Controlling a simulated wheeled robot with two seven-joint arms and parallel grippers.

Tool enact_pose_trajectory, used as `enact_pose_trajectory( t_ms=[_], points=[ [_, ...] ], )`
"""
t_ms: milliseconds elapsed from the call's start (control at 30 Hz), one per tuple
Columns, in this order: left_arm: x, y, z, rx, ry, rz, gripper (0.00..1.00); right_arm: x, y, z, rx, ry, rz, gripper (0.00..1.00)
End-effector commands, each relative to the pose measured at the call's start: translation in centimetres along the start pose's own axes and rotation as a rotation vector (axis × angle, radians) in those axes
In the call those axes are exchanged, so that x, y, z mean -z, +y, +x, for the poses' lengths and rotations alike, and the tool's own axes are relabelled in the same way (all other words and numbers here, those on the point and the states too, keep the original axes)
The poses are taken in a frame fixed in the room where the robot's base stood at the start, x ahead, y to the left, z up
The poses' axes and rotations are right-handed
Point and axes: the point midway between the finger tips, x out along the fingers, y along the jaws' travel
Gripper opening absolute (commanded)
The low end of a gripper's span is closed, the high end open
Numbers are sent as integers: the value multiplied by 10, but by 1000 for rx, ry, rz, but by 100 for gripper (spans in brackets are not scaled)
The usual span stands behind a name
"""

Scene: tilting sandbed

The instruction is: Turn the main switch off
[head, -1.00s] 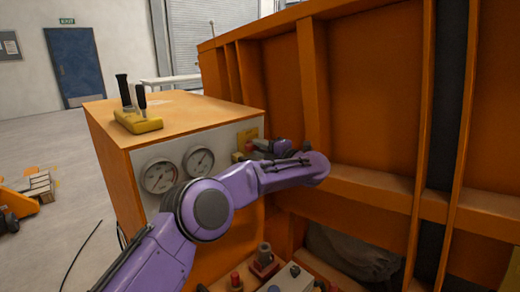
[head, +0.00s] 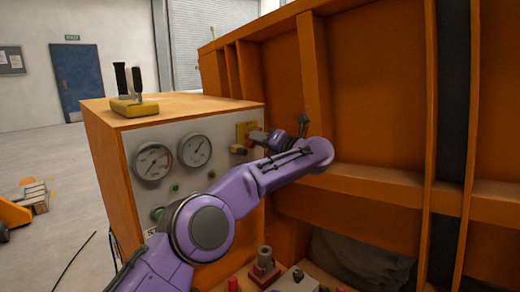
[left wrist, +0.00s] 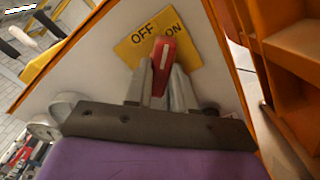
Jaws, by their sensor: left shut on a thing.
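The main switch is a red handle (left wrist: 163,60) on a yellow plate (left wrist: 190,51) marked OFF and ON; in the left wrist view the handle's tip lies between the two words. My left gripper (left wrist: 160,90) is shut on the red handle, with one finger on each side of it. In the head view the left gripper (head: 264,138) reaches the yellow plate (head: 243,130) at the right end of the grey control panel, and the red handle (head: 256,137) partly shows there. My right gripper is not in view.
The panel (head: 222,128) carries two round gauges (head: 154,161) and small knobs. A yellow lever block (head: 132,107) with black levers stands on the orange cabinet (head: 105,135). The ribbed orange wall (head: 380,90) rises close on the right of my arm. Open floor lies left.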

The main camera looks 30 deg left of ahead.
Motion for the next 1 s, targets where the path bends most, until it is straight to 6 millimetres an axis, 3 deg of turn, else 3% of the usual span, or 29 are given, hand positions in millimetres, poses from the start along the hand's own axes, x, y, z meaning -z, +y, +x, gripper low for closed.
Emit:
enact_pose_trajectory(
  t_ms=[500,1000],
  points=[
    [-1,1,0,-2,-7,-454,0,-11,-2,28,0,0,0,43],
    [-3,3,0,-2,-10,-656,0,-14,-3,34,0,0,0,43]
  ],
)
